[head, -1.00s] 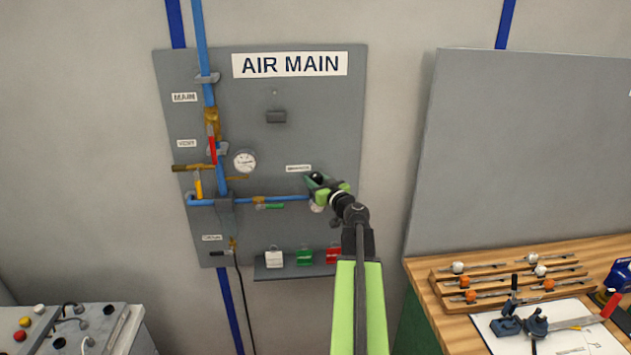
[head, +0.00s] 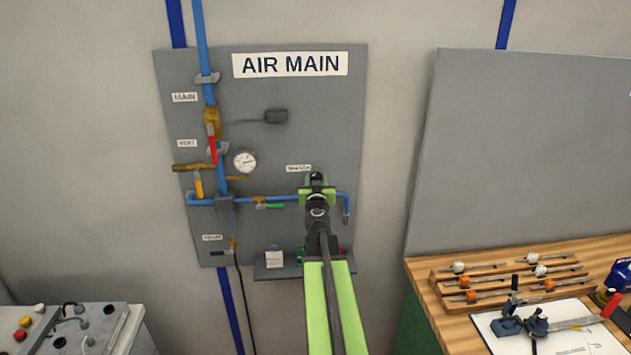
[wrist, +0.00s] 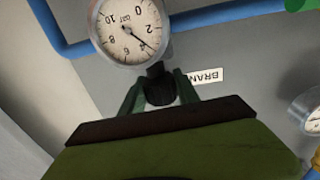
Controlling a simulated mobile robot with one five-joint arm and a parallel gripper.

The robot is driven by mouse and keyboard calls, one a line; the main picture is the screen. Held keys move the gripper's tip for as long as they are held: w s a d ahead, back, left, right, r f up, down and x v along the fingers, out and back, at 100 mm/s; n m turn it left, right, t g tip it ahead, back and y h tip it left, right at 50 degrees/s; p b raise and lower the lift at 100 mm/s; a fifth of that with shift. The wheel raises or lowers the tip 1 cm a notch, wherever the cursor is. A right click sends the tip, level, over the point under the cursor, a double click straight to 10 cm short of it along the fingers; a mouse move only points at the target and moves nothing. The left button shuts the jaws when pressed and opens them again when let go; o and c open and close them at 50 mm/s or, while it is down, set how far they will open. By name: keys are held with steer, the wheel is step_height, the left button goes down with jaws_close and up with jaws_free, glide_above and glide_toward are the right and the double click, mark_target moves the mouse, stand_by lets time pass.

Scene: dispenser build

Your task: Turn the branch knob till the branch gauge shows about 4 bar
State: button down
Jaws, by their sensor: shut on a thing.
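The branch gauge (wrist: 127,28) shows upside down in the wrist view. Its needle points to the lower right, close to the 4. The dark branch knob (wrist: 159,90) sits beside it, between the green fingers of my gripper (wrist: 160,94). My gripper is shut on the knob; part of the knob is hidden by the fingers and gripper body. In the head view my gripper (head: 317,186) is at the branch pipe (head: 275,199), below the branch label (head: 298,168). There it covers the knob and gauge.
Another gauge (head: 245,161) is on the grey panel (head: 300,120) to the left, near a red-handled valve (head: 213,149) and a yellow handle (head: 198,184). A small shelf (head: 265,272) with tags is below. A wooden workbench (head: 440,300) stands at right.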

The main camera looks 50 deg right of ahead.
stand_by(0.3)
steer(key=c, duration=0.9)
jaws_free()
steer(key=shift+a, duration=0.1)
